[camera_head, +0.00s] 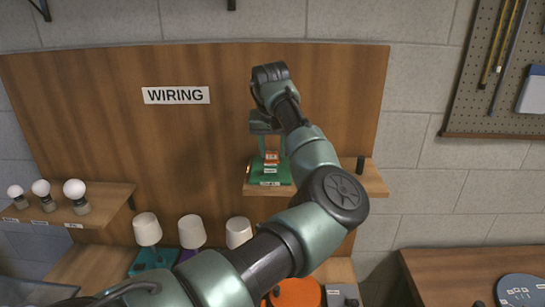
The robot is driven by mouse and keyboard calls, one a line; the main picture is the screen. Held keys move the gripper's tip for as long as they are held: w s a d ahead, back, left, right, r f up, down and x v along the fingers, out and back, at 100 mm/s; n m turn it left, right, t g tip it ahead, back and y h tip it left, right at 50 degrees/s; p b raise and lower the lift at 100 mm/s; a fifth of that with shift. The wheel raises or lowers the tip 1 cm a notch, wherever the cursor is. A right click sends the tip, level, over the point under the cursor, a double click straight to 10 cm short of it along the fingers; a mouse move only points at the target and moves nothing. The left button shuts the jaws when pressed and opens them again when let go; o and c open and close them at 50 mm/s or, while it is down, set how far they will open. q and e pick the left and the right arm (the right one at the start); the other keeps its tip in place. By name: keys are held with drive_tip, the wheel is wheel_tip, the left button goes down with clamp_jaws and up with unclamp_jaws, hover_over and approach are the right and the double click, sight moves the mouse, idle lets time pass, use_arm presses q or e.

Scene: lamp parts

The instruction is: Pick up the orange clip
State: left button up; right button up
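The orange clip (271,158) is a small orange piece with a pale mark. It is on or just above a green holder (270,180) on the right wall shelf. My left gripper (271,150) points down right over it, coming from above. Its two fingers are apart, one at each side of the clip's upper part. I cannot tell whether they touch it. My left arm crosses the lower middle of the view. My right gripper is not in view.
The wooden shelf (369,181) holds a dark post (360,164) at right. White shades (147,229) stand below on the left, and bulbs (75,190) on a left shelf. An orange round thing (297,293) lies partly behind my arm. A "WIRING" board (110,70) stands behind.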

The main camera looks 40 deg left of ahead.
sight(272, 152)
use_arm(q)
drive_tip(key=shift+a, duration=0.15)
clamp_jaws()
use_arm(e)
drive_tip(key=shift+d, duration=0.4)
